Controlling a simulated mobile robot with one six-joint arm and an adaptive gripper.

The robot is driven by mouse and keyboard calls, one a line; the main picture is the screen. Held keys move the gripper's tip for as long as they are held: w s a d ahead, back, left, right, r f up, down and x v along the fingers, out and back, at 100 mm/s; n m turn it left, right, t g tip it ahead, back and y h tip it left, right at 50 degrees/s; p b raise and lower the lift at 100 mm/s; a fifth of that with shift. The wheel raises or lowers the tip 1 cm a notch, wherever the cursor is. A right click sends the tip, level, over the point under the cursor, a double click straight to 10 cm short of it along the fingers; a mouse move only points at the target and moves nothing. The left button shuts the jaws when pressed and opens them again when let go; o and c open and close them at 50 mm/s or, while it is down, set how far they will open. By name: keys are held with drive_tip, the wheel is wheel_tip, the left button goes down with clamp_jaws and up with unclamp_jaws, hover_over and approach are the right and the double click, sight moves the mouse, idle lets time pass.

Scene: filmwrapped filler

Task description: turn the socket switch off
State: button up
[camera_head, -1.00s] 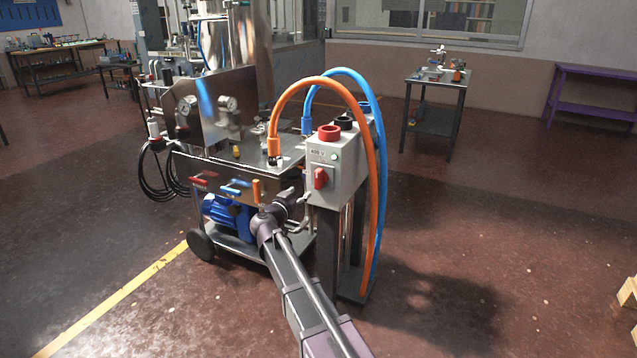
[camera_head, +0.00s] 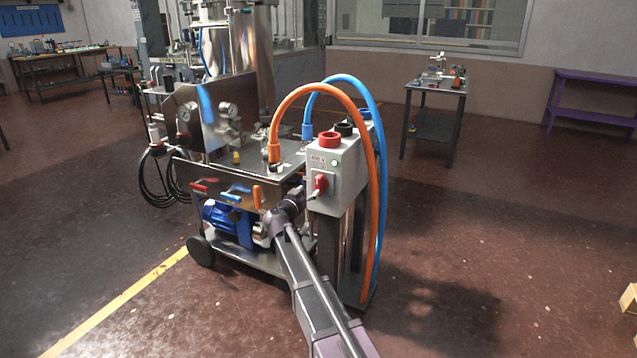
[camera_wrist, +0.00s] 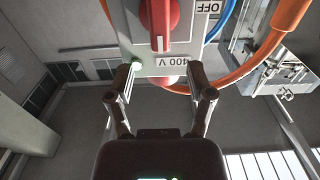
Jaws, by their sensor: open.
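The socket switch is a red rotary handle (camera_head: 319,185) on the front of a light grey socket box (camera_head: 345,180) with a lit green lamp. In the wrist view the red handle (camera_wrist: 160,22) is at the top centre, lined up with the picture's vertical. An "OFF" label (camera_wrist: 208,7) and a "400 V" label (camera_wrist: 172,61) show beside it. My gripper (camera_wrist: 161,78) is open, its two fingers apart with nothing between them, and the handle lies beyond the tips. In the head view my gripper (camera_head: 312,195) is at the box front by the handle, its fingers partly hard to see.
An orange hose (camera_head: 368,200) and a blue hose (camera_head: 379,180) arch close beside and over the box. A steel machine cart (camera_head: 235,165) with coloured valve handles stands left of it.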

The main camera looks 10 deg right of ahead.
sight(317, 183)
drive_tip(key=x, duration=0.8)
clamp_jaws()
